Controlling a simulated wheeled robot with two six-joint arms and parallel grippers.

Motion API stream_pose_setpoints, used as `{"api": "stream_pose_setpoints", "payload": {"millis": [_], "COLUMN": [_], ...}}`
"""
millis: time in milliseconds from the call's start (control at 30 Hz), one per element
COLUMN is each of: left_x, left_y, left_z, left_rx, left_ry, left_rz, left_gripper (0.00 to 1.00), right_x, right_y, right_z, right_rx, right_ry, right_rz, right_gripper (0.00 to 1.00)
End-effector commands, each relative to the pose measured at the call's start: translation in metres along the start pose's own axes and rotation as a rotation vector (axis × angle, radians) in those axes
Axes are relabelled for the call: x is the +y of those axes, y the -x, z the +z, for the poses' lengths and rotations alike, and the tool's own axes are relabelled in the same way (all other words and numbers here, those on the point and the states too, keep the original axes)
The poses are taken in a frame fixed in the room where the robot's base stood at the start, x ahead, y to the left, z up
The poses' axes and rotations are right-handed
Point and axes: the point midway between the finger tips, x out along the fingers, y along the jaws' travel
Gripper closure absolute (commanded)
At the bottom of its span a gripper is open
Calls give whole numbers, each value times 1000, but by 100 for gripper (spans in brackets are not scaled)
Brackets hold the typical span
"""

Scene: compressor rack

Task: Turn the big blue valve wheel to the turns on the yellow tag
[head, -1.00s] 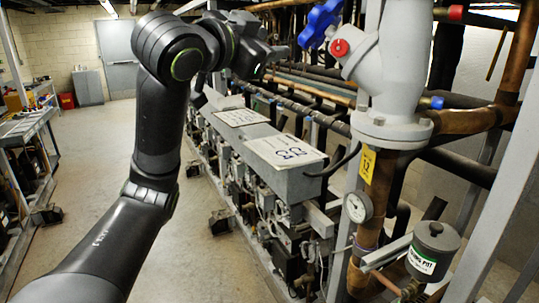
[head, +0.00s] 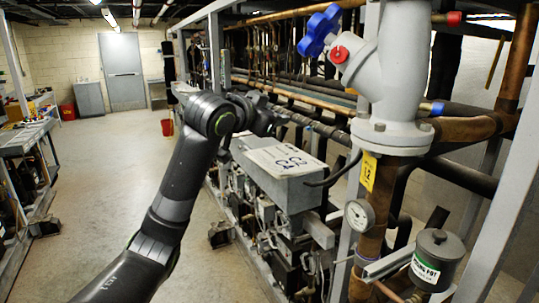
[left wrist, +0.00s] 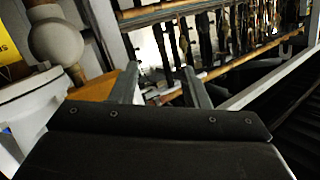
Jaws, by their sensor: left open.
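The blue valve wheel (head: 318,30) sits on the upper left of a grey valve body (head: 395,75), with a red round cap (head: 339,50) just below it. A yellow tag (head: 368,171) hangs on the pipe below the valve's flange; its marking is too small to read surely. My left gripper (head: 278,119) is below and left of the wheel, apart from it. The left wrist view shows its two grey fingers (left wrist: 160,88) spread with nothing between them. The wheel does not show clearly there. My right gripper is out of view.
A grey box with a white label (head: 285,158) is below my left gripper. Pipes run along the rack behind it. A gauge (head: 359,214) and a grey pot (head: 437,258) stand below the valve. The floor (head: 115,155) at the left is free.

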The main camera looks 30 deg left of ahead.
Motion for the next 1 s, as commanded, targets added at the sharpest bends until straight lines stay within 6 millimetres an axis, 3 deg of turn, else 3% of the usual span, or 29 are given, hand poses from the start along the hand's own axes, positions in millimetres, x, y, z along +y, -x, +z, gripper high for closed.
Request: {"api": "stream_pose_setpoints", "payload": {"millis": [400,600,1000], "left_x": [3,4,5], "left_y": [-45,-59,-65], "left_z": [72,98,110], "left_rx": [-89,-119,-133], "left_ry": [78,101,112], "left_rz": [1,-2,-4], "left_gripper": [58,58,58], "right_x": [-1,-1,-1], "right_y": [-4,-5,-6], "right_z": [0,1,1], "right_rx": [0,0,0], "right_ry": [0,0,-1], "right_rz": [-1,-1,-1], "right_gripper": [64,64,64]}}
